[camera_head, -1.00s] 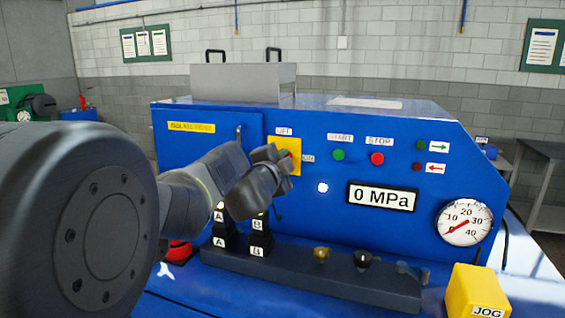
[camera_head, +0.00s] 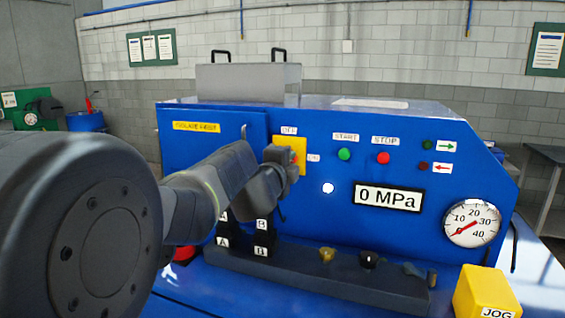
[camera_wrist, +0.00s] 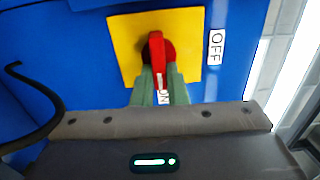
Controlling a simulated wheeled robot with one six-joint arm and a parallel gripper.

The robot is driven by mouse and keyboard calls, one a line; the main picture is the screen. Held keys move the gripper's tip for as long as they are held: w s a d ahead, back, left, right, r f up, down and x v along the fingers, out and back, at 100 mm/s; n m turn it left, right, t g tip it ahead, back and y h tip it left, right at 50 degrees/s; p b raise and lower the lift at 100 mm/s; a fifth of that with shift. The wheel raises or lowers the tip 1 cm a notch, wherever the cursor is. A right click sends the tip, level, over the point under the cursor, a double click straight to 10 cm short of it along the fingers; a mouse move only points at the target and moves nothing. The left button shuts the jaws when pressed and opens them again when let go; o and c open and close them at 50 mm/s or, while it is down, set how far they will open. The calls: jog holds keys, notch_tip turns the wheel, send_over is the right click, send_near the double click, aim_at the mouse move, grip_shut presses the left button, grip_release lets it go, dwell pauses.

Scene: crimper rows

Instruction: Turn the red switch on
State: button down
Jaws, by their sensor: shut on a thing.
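The red switch (camera_wrist: 156,46) sits on a yellow plate (camera_wrist: 125,40) on the blue machine panel. In the wrist view its red handle lies in line with the ON label (camera_wrist: 164,97) below it, and the OFF label (camera_wrist: 216,47) is to the right. My gripper (camera_wrist: 159,78) has its green fingers shut on the handle, one on each side. In the head view my gripper (camera_head: 284,166) covers most of the switch, and the yellow plate (camera_head: 290,141) shows behind it, with OFF above and ON to the right.
A green START button (camera_head: 344,154) and a red STOP button (camera_head: 383,158) are right of the switch. The display (camera_head: 388,195) reads 0 MPa. Levers (camera_head: 262,236) stand below my gripper. A dark cable (camera_wrist: 45,95) hangs at the left in the wrist view.

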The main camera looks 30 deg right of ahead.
jog(key=shift+f, duration=0.1)
jog(key=c, duration=1.4)
grip_release()
jog(key=shift+c, duration=0.2)
jog(key=p+v, duration=0.2)
jog(key=v, duration=1.1)
jog(key=shift+s+a, duration=0.2)
jog(key=shift+a, duration=0.15)
jog(key=b+x, duration=0.2)
jog(key=x, duration=1.1)
jog(key=shift+w+d, duration=0.2)
jog(key=shift+d, duration=0.15)
